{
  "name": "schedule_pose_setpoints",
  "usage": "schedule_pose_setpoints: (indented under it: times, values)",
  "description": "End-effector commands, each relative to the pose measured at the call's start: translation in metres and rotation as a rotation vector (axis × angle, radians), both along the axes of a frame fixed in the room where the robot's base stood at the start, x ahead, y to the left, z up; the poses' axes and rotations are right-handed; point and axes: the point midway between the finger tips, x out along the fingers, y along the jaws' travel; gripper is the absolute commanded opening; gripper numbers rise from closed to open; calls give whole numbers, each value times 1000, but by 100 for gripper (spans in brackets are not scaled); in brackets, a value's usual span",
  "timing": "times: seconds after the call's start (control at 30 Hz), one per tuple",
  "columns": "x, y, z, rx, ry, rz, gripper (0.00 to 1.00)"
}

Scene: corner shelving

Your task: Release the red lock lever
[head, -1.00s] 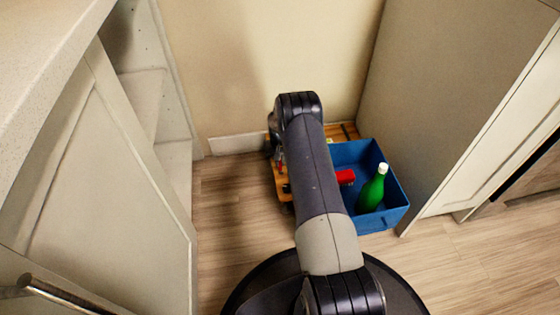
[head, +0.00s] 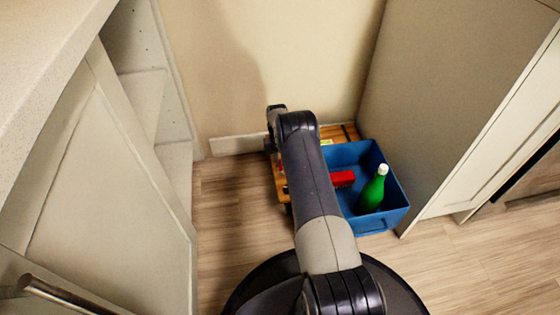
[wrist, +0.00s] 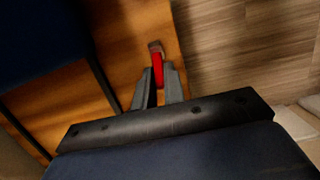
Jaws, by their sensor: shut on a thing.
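The red lock lever (wrist: 157,68) stands at the edge of an orange-brown wooden platform (wrist: 130,35) in the wrist view, with a grey tip at its far end. My gripper (wrist: 160,75) has one finger on each side of the lever and is shut on it. In the head view, my arm hides the gripper and most of the platform's left part. The platform (head: 335,132) shows behind the arm, against the wall.
A blue crate (head: 392,210) sits on the platform's right side, close to a cabinet side panel (head: 440,90). It holds a green bottle (head: 372,190) and a red item (head: 342,179). A white shelf unit (head: 150,100) stands left. Wooden floor (head: 225,190) between is clear.

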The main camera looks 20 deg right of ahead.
Motion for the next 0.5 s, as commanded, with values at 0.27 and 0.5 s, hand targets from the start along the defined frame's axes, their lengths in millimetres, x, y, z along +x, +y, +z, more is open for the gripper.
schedule_pose_setpoints:
  times: [0.27, 0.5]
  values:
    - [0, 0, 0, 0, 1, 0, 12]
    - [0, 0, 0, 0, 0, 0, 31]
